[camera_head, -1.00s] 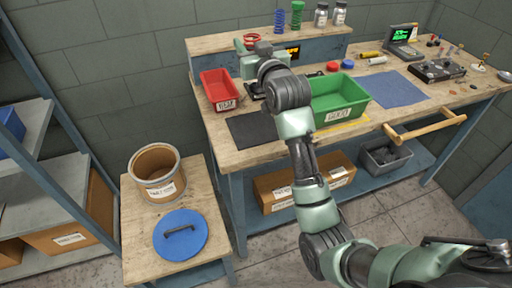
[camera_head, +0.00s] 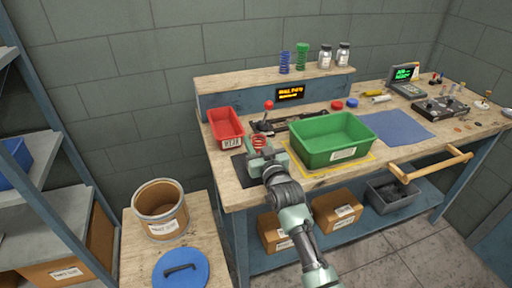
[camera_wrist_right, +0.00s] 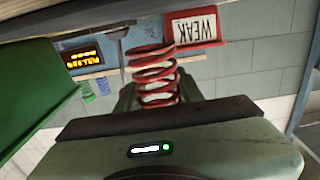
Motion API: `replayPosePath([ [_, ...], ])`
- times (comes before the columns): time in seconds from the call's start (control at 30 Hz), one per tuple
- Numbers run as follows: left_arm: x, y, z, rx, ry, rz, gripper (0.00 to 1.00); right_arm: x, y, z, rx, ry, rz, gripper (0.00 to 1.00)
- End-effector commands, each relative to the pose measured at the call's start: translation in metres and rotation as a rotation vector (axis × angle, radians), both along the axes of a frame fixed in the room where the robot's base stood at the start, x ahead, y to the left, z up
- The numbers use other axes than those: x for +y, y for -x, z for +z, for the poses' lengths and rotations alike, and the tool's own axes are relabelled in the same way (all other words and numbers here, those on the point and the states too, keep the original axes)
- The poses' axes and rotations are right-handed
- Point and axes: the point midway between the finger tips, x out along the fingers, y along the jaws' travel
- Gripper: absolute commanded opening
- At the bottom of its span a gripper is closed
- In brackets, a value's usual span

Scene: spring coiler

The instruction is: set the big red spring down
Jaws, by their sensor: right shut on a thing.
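The big red spring (camera_head: 259,142) is held by my right gripper (camera_head: 261,157) over or at the dark mat (camera_head: 239,166) on the workbench. In the right wrist view, the spring (camera_wrist_right: 153,75) stands out beyond the gripper body, its coils in plain sight; the fingertips are mostly hidden. I cannot tell whether the spring touches the mat. My left gripper is out of view.
The red WEAK bin (camera_head: 227,126) is behind and left of the spring, and the green bin (camera_head: 333,139) is close on the right. A coiler with a red-knobbed lever (camera_head: 268,105) stands behind. Blue and green springs (camera_head: 284,63) stand on the shelf. A blue mat (camera_head: 397,127) lies clear at right.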

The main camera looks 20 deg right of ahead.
Motion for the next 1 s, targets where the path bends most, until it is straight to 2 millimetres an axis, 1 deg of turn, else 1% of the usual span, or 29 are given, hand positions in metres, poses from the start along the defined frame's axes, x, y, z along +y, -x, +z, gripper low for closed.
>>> replayPosePath([
  [0.03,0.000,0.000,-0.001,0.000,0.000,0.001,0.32,0.000,0.000,-0.009,0.002,0.001,0.000,0.00],
  [0.17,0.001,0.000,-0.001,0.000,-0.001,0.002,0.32,0.000,0.000,-0.021,-0.001,0.001,0.000,0.00],
  [0.43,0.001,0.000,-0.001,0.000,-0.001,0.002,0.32,0.000,0.000,-0.022,-0.003,0.000,0.000,0.00],
  [0.57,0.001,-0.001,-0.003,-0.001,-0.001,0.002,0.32,0.000,0.000,-0.026,-0.002,0.000,0.000,0.00],
  [0.6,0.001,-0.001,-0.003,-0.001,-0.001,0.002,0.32,0.000,0.000,-0.026,-0.001,0.000,0.000,0.45],
  [0.63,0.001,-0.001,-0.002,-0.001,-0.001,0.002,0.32,0.000,0.000,-0.026,-0.001,0.000,0.000,0.53],
  [0.67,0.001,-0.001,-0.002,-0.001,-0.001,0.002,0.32,0.000,0.000,-0.026,-0.001,0.000,0.000,0.59],
  [0.93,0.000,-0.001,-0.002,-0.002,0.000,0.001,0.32,0.000,0.000,-0.026,-0.001,0.000,0.000,0.59],
  [1.0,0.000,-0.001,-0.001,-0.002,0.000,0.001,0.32,0.000,0.000,-0.023,-0.001,0.000,0.000,0.59],
])
